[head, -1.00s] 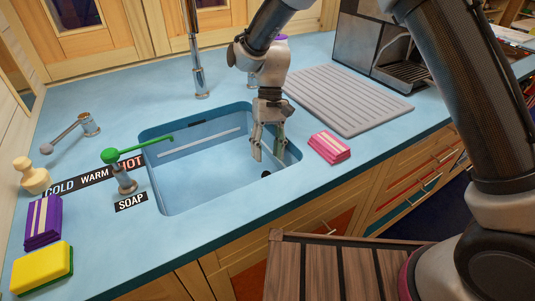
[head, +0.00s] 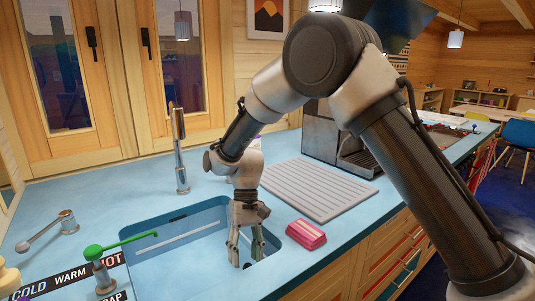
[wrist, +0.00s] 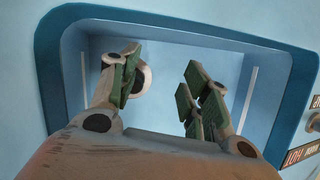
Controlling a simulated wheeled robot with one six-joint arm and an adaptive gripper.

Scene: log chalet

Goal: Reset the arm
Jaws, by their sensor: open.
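My gripper (head: 245,250) hangs pointing down over the blue sink (head: 190,266), near its right side. Its fingers are apart and nothing is between them. In the wrist view my gripper (wrist: 162,92) also shows open, with green finger pads and the sink basin behind it. My arm reaches in from the right of the head view and bends down at the elbow.
A pink sponge (head: 306,234) lies on the counter just right of the sink. A grey drying mat (head: 318,189) and a coffee machine (head: 340,135) stand behind it. A tap (head: 180,150) rises behind the sink. A green-handled soap lever (head: 95,252) stands at its left.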

